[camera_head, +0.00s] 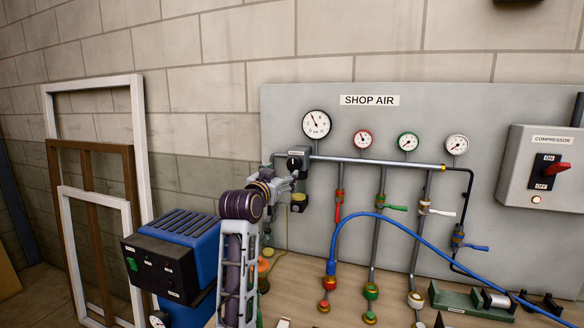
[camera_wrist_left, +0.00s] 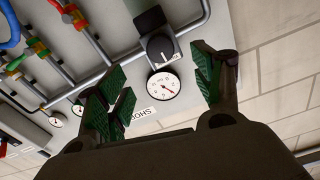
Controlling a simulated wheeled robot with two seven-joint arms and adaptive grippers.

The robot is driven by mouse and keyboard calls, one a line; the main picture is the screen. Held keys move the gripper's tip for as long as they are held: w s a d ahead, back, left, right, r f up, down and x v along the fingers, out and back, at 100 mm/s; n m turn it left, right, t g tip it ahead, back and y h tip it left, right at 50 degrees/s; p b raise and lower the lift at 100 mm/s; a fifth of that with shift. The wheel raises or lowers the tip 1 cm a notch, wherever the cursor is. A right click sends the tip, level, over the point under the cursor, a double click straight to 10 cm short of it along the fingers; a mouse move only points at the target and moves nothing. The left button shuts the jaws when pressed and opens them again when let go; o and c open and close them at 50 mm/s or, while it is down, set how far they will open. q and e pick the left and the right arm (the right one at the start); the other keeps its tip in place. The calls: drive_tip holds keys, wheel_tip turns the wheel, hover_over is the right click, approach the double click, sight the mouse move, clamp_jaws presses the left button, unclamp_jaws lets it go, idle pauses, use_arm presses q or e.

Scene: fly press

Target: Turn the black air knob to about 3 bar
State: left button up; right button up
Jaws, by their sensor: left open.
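The black air knob (camera_head: 293,163) sits at the left end of the grey air pipe on the panel, partly behind my left gripper. It also shows in the left wrist view (camera_wrist_left: 158,46), beyond the fingers. The large white gauge (camera_head: 316,125) is just above and right of it. Its needle shows in the left wrist view (camera_wrist_left: 163,84), but I cannot read the value. My left gripper (camera_head: 292,182) is open and empty, its green-padded fingers apart (camera_wrist_left: 161,86). Whether a finger touches the knob is unclear. My right gripper is not in view.
Three smaller gauges, including a red-rimmed one (camera_head: 363,139), stand right along the pipe (camera_head: 400,162), above drop lines with valves. A blue hose (camera_head: 433,245) crosses the front. The compressor box (camera_head: 540,165) is at right; a blue machine (camera_head: 180,250) stands at left.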

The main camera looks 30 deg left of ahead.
sight(293, 166)
use_arm(q)
drive_tip(key=p+x, duration=0.1)
drive_tip(key=x, duration=0.6)
drive_tip(key=shift+w, duration=0.25)
drive_tip(key=shift+p+x, duration=0.45)
drive_tip(key=shift+x, duration=1.15)
drive_tip(key=shift+w+a, duration=0.15)
drive_tip(key=shift+w, duration=0.1)
drive_tip(key=c, duration=1)
